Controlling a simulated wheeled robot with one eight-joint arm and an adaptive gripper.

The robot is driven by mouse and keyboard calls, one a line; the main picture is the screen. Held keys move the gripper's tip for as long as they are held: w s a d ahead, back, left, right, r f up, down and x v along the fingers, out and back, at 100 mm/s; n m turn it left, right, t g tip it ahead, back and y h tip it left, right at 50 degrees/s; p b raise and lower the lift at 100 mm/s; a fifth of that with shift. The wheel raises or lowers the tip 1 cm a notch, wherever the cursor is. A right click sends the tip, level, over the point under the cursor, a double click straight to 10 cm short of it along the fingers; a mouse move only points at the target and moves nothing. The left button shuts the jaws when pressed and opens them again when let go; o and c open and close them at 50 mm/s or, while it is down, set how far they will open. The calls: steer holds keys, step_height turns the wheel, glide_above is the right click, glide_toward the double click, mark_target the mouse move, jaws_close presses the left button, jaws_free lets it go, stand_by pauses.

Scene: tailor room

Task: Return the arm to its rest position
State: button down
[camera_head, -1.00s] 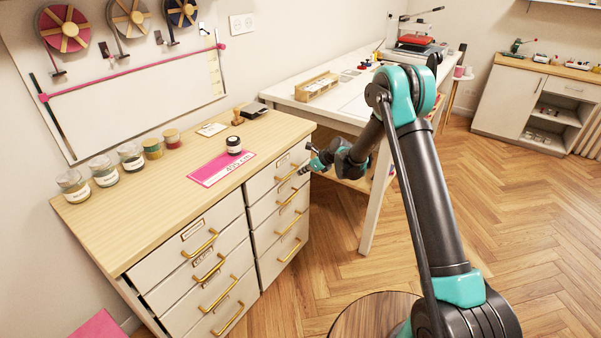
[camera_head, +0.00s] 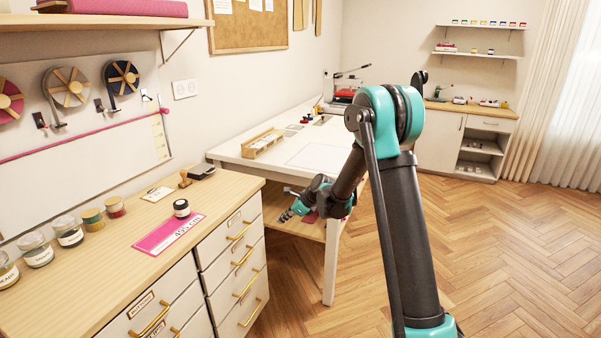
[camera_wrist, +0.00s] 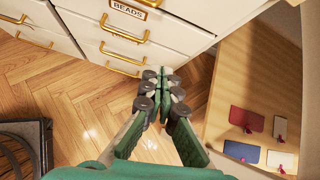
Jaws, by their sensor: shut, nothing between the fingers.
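My gripper (camera_head: 287,215) is at the end of my bent arm, in front of the gap between the drawer cabinet (camera_head: 133,225) and the white table (camera_head: 232,150). In the wrist view my gripper (camera_wrist: 163,77) is shut and empty, its fingertips together. It points toward the white drawer fronts (camera_wrist: 130,35), one of them labelled "BEADS". I cannot tell exactly how far the fingertips are from the drawers. All the drawers in view look shut.
On the cabinet top are a pink card (camera_head: 168,234), a small dark-lidded jar (camera_head: 181,208) and several jars along the wall. The table's lower wooden shelf (camera_wrist: 240,85) is close at the right in the wrist view. Herringbone floor (camera_head: 500,250) is clear to the right.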

steer(key=s+d+r+n+h, duration=0.2)
steer(key=s+d+r+n, duration=0.35)
steer(key=s+d, duration=0.4)
steer(key=s+d+f+n+t+h, duration=0.1)
steer(key=s+d+n+h, duration=0.4)
steer(key=s+d+n, duration=0.9)
steer(key=s+d, duration=0.8)
steer(key=s, duration=0.3)
steer(key=shift+s+d+f+n+h, duration=0.35)
steer(key=shift+s+d+f+h, duration=0.05)
